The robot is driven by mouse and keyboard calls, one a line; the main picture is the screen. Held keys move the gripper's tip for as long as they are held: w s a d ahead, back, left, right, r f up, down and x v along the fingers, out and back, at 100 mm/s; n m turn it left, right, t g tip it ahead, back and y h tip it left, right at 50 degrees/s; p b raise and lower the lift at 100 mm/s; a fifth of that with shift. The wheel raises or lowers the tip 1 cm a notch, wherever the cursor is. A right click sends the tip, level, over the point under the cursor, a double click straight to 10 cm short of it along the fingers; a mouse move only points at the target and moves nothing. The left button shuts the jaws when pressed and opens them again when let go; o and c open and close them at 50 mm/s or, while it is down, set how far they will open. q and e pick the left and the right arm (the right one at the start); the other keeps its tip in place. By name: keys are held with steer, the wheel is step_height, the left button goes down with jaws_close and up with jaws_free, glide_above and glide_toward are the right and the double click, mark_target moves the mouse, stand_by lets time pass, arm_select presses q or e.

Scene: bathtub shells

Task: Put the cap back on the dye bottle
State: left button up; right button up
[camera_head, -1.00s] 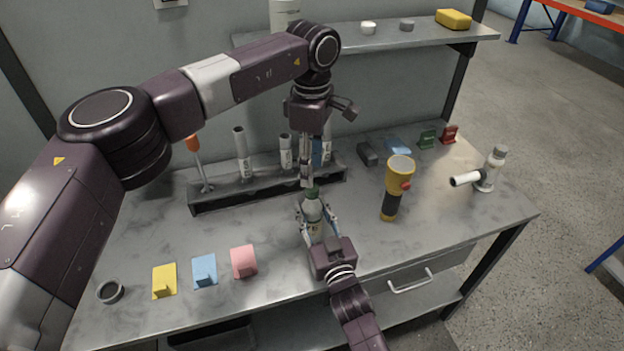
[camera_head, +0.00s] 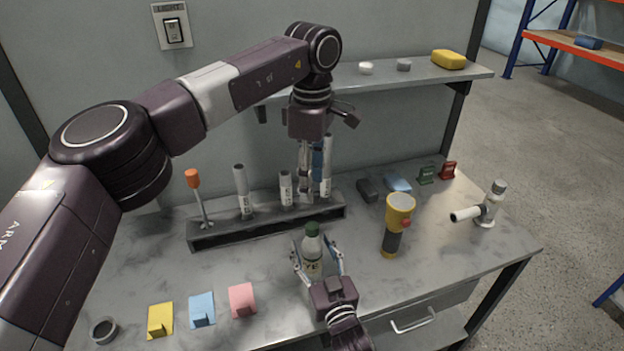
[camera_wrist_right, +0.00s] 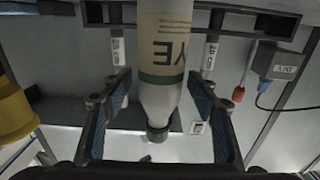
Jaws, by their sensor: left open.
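The dye bottle (camera_head: 313,268) stands upright on the workbench, with its green cap (camera_head: 312,229) on top of its neck. In the right wrist view the bottle (camera_wrist_right: 165,40) appears upside down, its label partly reading "YE", and the cap (camera_wrist_right: 158,134) sits at the neck's end. My right gripper (camera_head: 318,248) is open, one finger on each side of the bottle; the wrist view shows gaps between fingers and bottle. My left gripper (camera_head: 305,196) points down above the cap, apart from it, with its fingers open and nothing visible between them.
Yellow, blue and pink pieces (camera_head: 241,300) lie front left. A shelf (camera_head: 430,76) runs along the back wall.

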steer(key=v, duration=1.2)
stand_by(0.5)
